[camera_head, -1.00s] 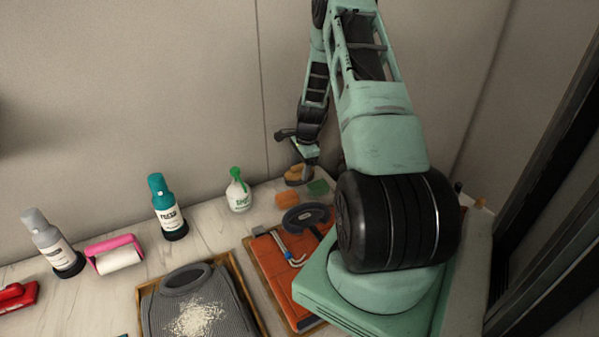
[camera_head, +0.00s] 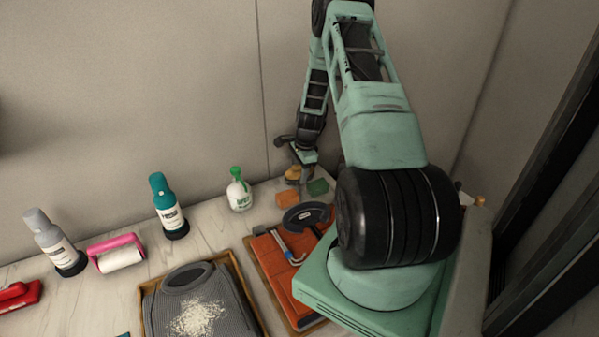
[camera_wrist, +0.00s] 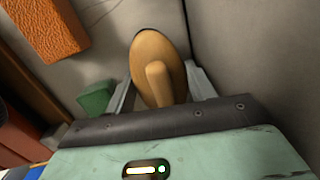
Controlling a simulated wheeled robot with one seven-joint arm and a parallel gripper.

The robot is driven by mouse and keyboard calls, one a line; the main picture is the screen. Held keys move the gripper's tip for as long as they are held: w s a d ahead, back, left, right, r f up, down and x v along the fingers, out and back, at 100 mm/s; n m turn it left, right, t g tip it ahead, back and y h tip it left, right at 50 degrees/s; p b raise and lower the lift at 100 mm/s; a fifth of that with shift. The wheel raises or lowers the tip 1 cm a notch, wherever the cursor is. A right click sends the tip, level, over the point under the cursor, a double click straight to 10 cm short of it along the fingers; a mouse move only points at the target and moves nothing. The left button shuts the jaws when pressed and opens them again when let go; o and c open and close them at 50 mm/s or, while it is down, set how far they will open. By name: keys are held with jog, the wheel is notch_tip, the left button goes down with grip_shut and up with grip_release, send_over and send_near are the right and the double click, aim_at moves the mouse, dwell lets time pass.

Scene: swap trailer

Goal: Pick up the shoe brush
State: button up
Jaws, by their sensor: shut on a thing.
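The shoe brush (camera_wrist: 153,58) has an oval tan wooden body with a raised grip. In the wrist view it sits between the two grey fingers of my gripper (camera_wrist: 162,88), which is shut on it. In the head view the brush (camera_head: 293,174) shows small at the back of the counter, under my gripper (camera_head: 299,170). My gripper hides part of it there. I cannot tell for sure whether the brush is clear of the counter. Its bristles are not visible.
An orange sponge (camera_head: 287,199) and a green block (camera_head: 317,187) lie close to the brush. A green-capped spray bottle (camera_head: 239,190) stands to the left. Trays with an orange item (camera_head: 277,262) and a grey cloth (camera_head: 200,290) lie in front. The wall is close behind.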

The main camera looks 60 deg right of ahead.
jog(key=shift+s+r+b, duration=0.15)
jog(key=shift+r+b, duration=0.05)
jog(key=shift+b, duration=0.3)
notch_tip(320, 180, up, 11)
jog(key=shift+a+r+b, duration=0.1)
jog(key=shift+b, duration=1.1)
jog(key=s+a+b, duration=0.2)
jog(key=s+a, duration=0.2)
jog(key=s, duration=0.4)
jog(key=s+a+b, duration=0.3)
jog(key=s+a, duration=0.2)
jog(key=s, duration=0.4)
jog(key=shift+a+b, duration=0.25)
jog(key=shift+b, duration=0.05)
jog(key=shift+s, duration=0.1)
jog(key=shift+o, duration=1.3)
